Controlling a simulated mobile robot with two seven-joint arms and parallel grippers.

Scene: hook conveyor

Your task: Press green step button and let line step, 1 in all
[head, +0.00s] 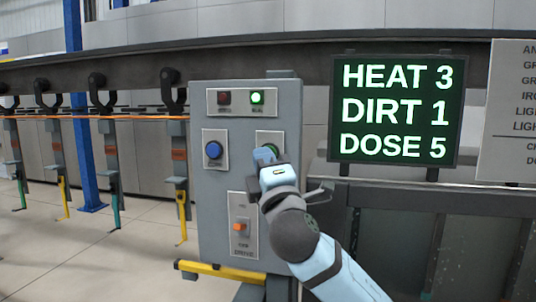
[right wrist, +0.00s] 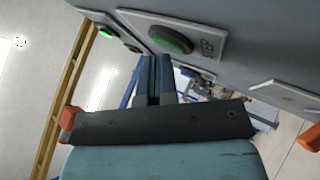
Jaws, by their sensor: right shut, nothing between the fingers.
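The green step button (head: 272,148) is on the front of the grey control box (head: 215,200). In the head view my right gripper (head: 265,154) covers most of it. In the right wrist view the green button (right wrist: 170,40) shows whole on its plate marked STEP. My right gripper's fingers (right wrist: 154,62) are shut and empty, with their tips close to the button's plate. I cannot tell whether they touch it. My left gripper is out of view.
The box also carries a blue button (head: 213,150), a lit green lamp (head: 257,97), a dark red lamp (head: 224,97) and an orange drive switch (head: 240,227). A display (head: 395,110) reads HEAT 3, DIRT 1, DOSE 5. Hooks with hanging tools (head: 178,165) line the left.

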